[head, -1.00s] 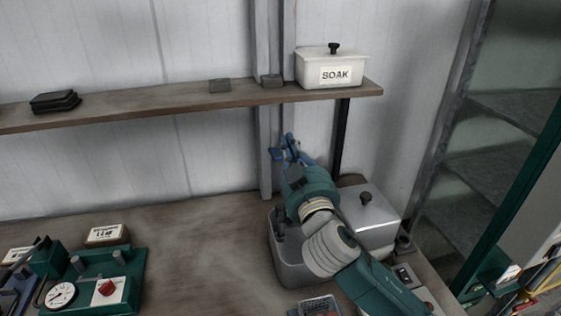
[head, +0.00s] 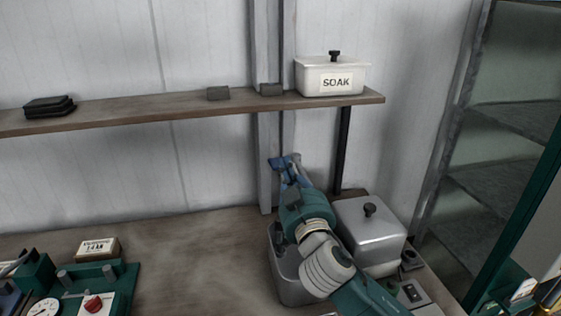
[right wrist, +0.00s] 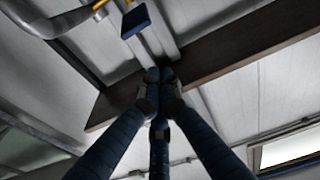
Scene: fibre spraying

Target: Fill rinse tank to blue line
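A grey open tank (head: 287,277) stands on the bench below my right arm, which hides much of it. I see neither a blue line nor a water level in it. My right gripper (head: 287,170) is above the tank's back, near the wall. In the right wrist view its dark blue fingers (right wrist: 156,76) point up and their tips meet, with nothing visible between them. A blue paddle-like piece (right wrist: 135,20) shows beyond the fingertips, apart from them, beside a curved metal pipe (right wrist: 45,22). My left gripper is not in view.
A lidded metal box (head: 372,240) stands right of the tank. A wall shelf (head: 190,105) carries a white SOAK box (head: 331,77). A green device with a gauge (head: 122,285) and a small labelled box (head: 97,249) are at left. The middle bench is clear.

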